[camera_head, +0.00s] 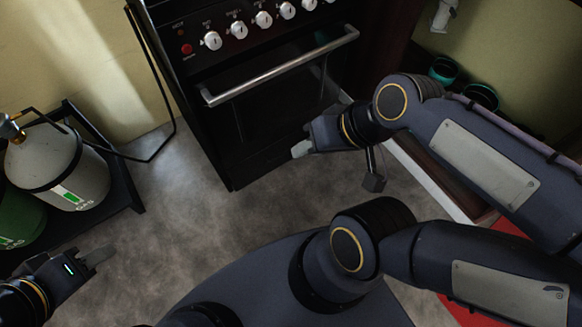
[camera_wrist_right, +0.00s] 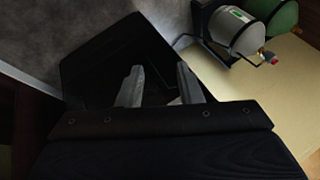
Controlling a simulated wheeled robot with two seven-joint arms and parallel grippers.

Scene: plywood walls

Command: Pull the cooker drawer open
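The black cooker (camera_head: 222,120) stands at the top middle of the head view, with a silver bar handle (camera_head: 280,72) across its oven door. The door looks shut. The lower front, where a drawer would sit, is dark and partly behind my right gripper (camera_head: 301,149), so I cannot make out the drawer's edges. My right gripper is in front of that lower front, below the handle. In the right wrist view its two grey fingers (camera_wrist_right: 159,86) are apart with nothing seen between them, against a dark surface. My left gripper (camera_head: 102,256) is low at the left, away from the cooker.
Gas bottles (camera_head: 58,165) stand on a dark rack at the left; they also show in the right wrist view (camera_wrist_right: 245,38). A dark hose runs from them towards the cooker. Teal-rimmed pots (camera_head: 443,70) are at the upper right. Grey floor between rack and cooker is clear.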

